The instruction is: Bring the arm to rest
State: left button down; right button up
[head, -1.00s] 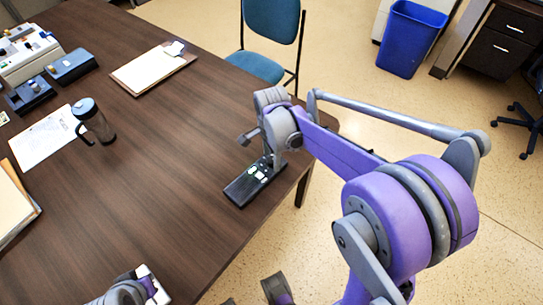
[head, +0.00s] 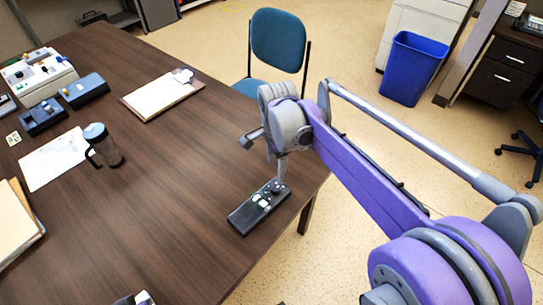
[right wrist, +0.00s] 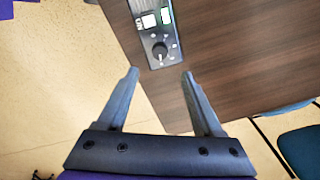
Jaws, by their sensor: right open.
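My right gripper (head: 274,160) is open and empty. It points down, above the far end of a black handheld device (head: 258,207) with a knob and light buttons. The device lies near the right edge of the brown table (head: 180,215). In the right wrist view my open right gripper (right wrist: 160,75) has its two fingers apart. The device (right wrist: 150,30) shows beyond the fingertips with its knob and a green-lit switch, and nothing is between the fingers. My left gripper cannot be made out; only a small dark and white piece shows at the bottom edge of the head view.
On the table are a dark mug (head: 103,146), a clipboard (head: 160,95), papers (head: 54,160), folders (head: 17,222) and desk devices (head: 42,118). A blue chair (head: 278,40) stands behind the table, a blue bin (head: 413,68) farther right. Open floor lies right of the table.

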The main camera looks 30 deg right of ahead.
pick_arm(q)
notch_tip(320, 180, up, 8)
jog(key=w+p, duration=0.1)
jog(key=p, duration=0.5)
jog(key=shift+w+p, duration=0.35)
jog(key=shift+p, duration=0.05)
pick_arm(e)
jog(key=s+a+n+t, duration=0.2)
jog(key=s+a+n, duration=0.1)
jog(key=s+n, duration=0.4)
jog(key=s+a+r+n+t, duration=0.1)
jog(key=s+a+n+t, duration=0.2)
jog(key=s+n, duration=0.5)
jog(key=shift+a+r+n, duration=0.15)
jog(key=shift+a+n, duration=0.15)
jog(key=shift+n, duration=1.5)
pick_arm(q)
jog(key=shift+f, duration=0.1)
